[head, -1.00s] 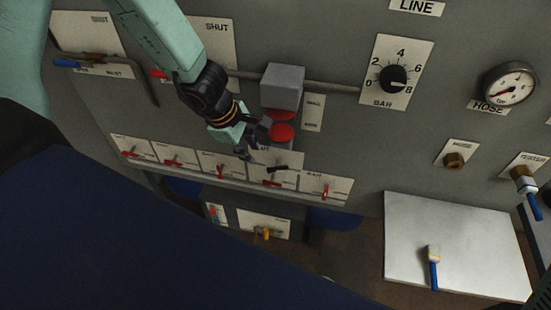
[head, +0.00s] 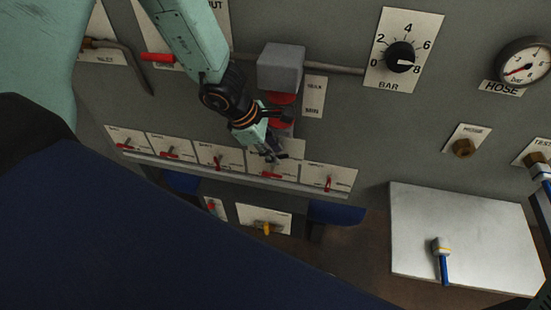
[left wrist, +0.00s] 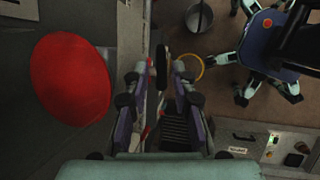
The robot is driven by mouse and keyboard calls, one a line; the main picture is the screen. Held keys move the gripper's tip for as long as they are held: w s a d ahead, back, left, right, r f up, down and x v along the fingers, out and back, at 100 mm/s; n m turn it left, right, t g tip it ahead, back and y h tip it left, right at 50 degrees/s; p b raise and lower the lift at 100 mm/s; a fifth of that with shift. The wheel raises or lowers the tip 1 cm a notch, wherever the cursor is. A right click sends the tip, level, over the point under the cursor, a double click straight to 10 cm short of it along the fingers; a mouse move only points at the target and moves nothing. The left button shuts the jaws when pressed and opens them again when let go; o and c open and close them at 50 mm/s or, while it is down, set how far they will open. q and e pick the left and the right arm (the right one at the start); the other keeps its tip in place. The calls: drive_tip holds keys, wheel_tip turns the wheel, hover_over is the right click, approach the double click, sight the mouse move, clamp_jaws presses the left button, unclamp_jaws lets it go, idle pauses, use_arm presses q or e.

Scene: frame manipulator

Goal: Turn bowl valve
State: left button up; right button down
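A row of small valve levers on white plates runs along the lower panel; their labels are too small to read, so I cannot tell which is marked bowl. My left gripper (head: 272,155) is in front of the fourth plate (head: 292,149) from the left and partly hides it. In the left wrist view the two fingers (left wrist: 158,100) are apart. A black handle (left wrist: 161,66) shows between and just beyond the fingertips; contact is not clear. A red lever (head: 328,184) is on the plate to the right. My right gripper is not in view.
A grey box (head: 281,68) with a red round knob, seen large in the left wrist view (left wrist: 71,80), sits just above the gripper. A ledge (head: 225,174) runs under the levers. A dial (head: 400,57), gauge (head: 524,62) and white board (head: 458,225) are to the right.

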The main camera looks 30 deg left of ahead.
use_arm(q)
drive_tip(key=shift+d+f, duration=0.1)
drive_tip(key=shift+f, duration=0.65)
drive_tip(key=shift+w+d, duration=0.1)
drive_tip(key=shift+w, duration=0.1)
clamp_jaws()
